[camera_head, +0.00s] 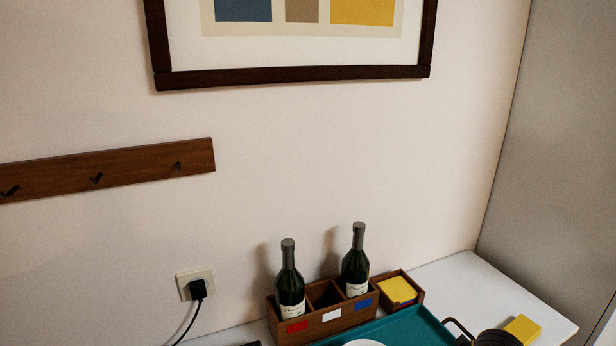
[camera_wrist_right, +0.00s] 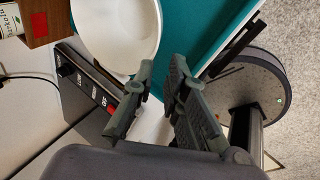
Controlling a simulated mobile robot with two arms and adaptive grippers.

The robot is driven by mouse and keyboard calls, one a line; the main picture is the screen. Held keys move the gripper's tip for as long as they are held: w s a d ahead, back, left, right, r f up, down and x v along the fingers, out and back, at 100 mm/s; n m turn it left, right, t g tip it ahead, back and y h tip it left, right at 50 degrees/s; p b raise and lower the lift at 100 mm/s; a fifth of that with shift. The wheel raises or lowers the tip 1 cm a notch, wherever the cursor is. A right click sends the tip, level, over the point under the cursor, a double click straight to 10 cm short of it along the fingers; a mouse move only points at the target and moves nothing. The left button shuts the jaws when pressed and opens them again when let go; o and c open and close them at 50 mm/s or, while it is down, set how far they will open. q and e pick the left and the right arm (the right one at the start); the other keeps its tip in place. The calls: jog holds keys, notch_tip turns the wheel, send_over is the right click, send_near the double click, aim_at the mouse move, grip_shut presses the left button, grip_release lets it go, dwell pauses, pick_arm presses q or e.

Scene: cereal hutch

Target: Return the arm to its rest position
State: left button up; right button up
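My right gripper (camera_wrist_right: 162,68) shows in the right wrist view with its two dark fingers apart and nothing between them. It is near the edge of the white bowl (camera_wrist_right: 115,35) and the teal tray (camera_wrist_right: 200,30), with no contact that I can make out. My left gripper is in neither view.
A wooden crate (camera_head: 327,322) holds two dark green bottles (camera_head: 289,280) (camera_head: 355,262). A small box (camera_head: 417,300) with yellow contents stands beside it. A dark device (camera_wrist_right: 85,88) with knobs lies by the bowl. A yellow block (camera_head: 523,328) is right of the tray. The white countertop (camera_head: 470,285) is clear at the back right.

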jog(key=s+a+f+m, duration=0.2)
jog(key=s+a+m, duration=0.1)
jog(key=s+a+f+m, duration=0.1)
jog(key=m, duration=0.1)
jog(key=shift+s+a+f, duration=0.2)
jog(key=shift+a+f, duration=0.1)
jog(key=shift+a, duration=0.05)
jog(key=s+d+f+m+h, duration=0.2)
jog(key=s+d+m, duration=0.1)
jog(key=s+m, duration=0.5)
jog(key=s+d+f+m+h, duration=0.25)
jog(key=s+m, duration=0.35)
jog(key=m, duration=0.4)
notch_tip(320, 180, down, 28)
jog(key=s+g, duration=0.1)
jog(key=s, duration=0.1)
jog(key=s+d+f+g, duration=0.1)
jog(key=s+d+f, duration=0.2)
jog(key=s+f, duration=1.1)
jog(key=shift+s+f+g, duration=0.25)
jog(key=shift+s+g, duration=0.05)
jog(key=shift+s, duration=0.55)
